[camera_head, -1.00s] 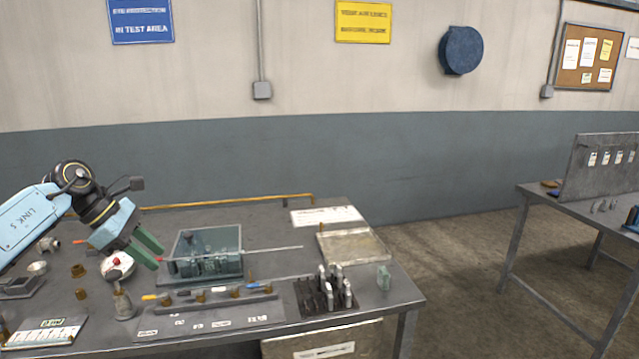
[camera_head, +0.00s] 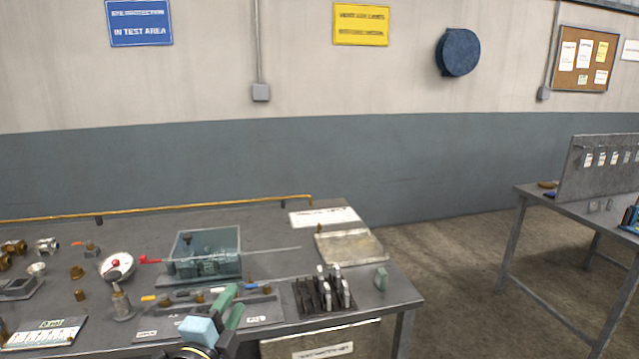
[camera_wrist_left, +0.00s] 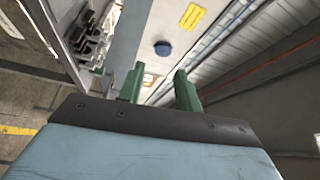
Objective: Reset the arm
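My left gripper (camera_head: 234,302) is at the bottom of the head view, low in front of the workbench's front edge. It has a light blue body and two green fingers. In the left wrist view its fingers (camera_wrist_left: 159,72) stand apart with nothing between them. The arm behind it is mostly below the head picture. My right gripper is in neither view.
The grey workbench (camera_head: 372,310) holds a gauge (camera_head: 117,268), a teal bin (camera_head: 190,245), a labelled strip with small fittings, a black slotted rack (camera_head: 312,297) and a flat box (camera_head: 350,247). A second table (camera_head: 575,215) stands right, across open floor.

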